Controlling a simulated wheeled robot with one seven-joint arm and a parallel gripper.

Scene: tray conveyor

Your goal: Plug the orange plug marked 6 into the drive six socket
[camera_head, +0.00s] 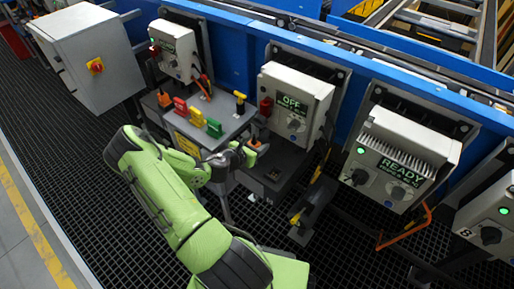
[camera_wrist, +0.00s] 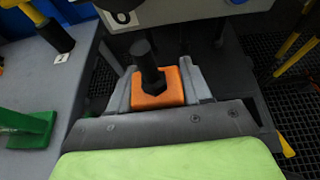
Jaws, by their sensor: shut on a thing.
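My gripper (camera_head: 246,152) is shut on an orange plug (camera_head: 256,146) with a black upright stem. In the wrist view, the orange plug (camera_wrist: 148,97) sits between the two grey fingers of my gripper (camera_wrist: 157,90). The plug is at the right front edge of the grey shelf, in front of the drive showing OFF (camera_head: 290,103). No mark 6 can be read on it. The lower edge of a drive box (camera_wrist: 190,12) shows just beyond the plug in the wrist view. I cannot make out the drive six socket; the plug's underside is hidden.
The grey shelf (camera_head: 228,118) holds red, yellow and green plugs. A green plug (camera_wrist: 28,125) stands close left in the wrist view. The drive showing READY (camera_head: 400,160) is to the right. Yellow-handled levers (camera_head: 297,216) stand below the drives. Dark grating covers the floor.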

